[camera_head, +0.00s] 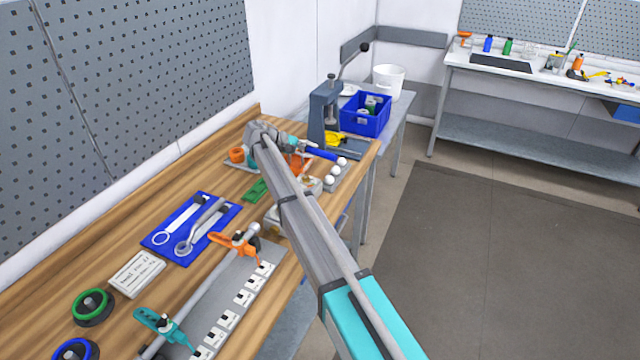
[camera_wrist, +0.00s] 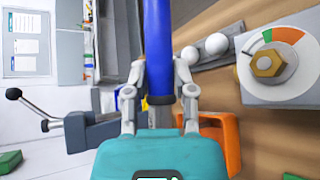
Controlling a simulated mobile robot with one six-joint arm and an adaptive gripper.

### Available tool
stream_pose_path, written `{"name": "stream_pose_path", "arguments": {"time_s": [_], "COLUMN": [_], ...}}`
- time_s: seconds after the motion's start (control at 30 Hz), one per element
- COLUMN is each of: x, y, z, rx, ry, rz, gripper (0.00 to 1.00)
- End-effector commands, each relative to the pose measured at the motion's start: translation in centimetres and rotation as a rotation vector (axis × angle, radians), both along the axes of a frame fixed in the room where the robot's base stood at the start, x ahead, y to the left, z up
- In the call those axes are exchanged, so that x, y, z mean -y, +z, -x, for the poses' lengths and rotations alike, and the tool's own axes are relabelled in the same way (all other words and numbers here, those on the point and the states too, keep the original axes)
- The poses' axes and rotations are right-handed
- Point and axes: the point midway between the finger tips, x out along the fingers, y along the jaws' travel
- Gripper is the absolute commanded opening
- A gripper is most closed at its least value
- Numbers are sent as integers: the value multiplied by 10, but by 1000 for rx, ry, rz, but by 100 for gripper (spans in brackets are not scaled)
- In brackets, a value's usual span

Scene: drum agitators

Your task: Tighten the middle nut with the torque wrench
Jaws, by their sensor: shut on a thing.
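My gripper (camera_wrist: 158,95) is shut around a blue bar (camera_wrist: 157,45), which looks like the torque wrench's handle. In the head view the blue bar (camera_head: 322,154) sticks out to the right of my gripper, over the far end of the wooden bench; the wrench's head cannot be made out. A brass hex nut (camera_wrist: 268,63) sits on a white block with a coloured dial (camera_wrist: 298,90), right of the gripper in the wrist view and apart from it. Which nut is the middle one cannot be told; my arm hides part of that area.
White balls (camera_head: 336,170) sit on a grey rack beside the blue bar. A lever press (camera_head: 324,112) and blue bin (camera_head: 366,116) stand beyond. A blue mat (camera_head: 168,232) with wrenches, and a clamped rod (camera_head: 208,285), lie nearer on the bench.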

Motion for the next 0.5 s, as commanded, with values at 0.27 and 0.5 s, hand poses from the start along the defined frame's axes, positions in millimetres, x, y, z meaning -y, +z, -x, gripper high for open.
{"name": "stream_pose_path", "arguments": {"time_s": [0.27,0.5], "x": [1,18], "y": [-1,-2], "z": [26,88], "rx": [2,7], "ry": [14,36], "rz": [1,2], "gripper": [0,0]}}
